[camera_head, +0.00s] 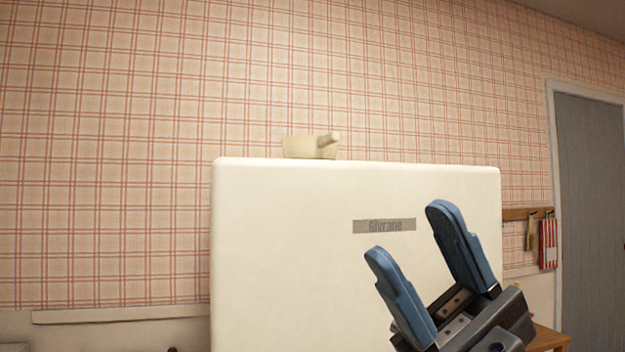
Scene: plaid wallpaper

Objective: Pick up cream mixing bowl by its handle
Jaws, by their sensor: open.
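The cream mixing bowl (300,148) sits on the top edge of a white fridge-like appliance (290,240), left of its middle. Its short handle (329,137) sticks out to the right and slightly up. My gripper (408,230) is at the lower right, in front of the appliance, with its two blue fingers apart and pointing up and to the left. Nothing is between the fingers. The gripper is lower than the bowl and to its right, clear of it in the picture. The bowl's inside and the appliance's top surface are hidden from this low angle.
The appliance's front carries a grey nameplate (384,226). A plaid wall (110,150) stands behind. At the right are a hook rail with a red-striped cloth (548,243), a grey door (592,200) and a wooden surface (550,338). No other object shows beside the bowl.

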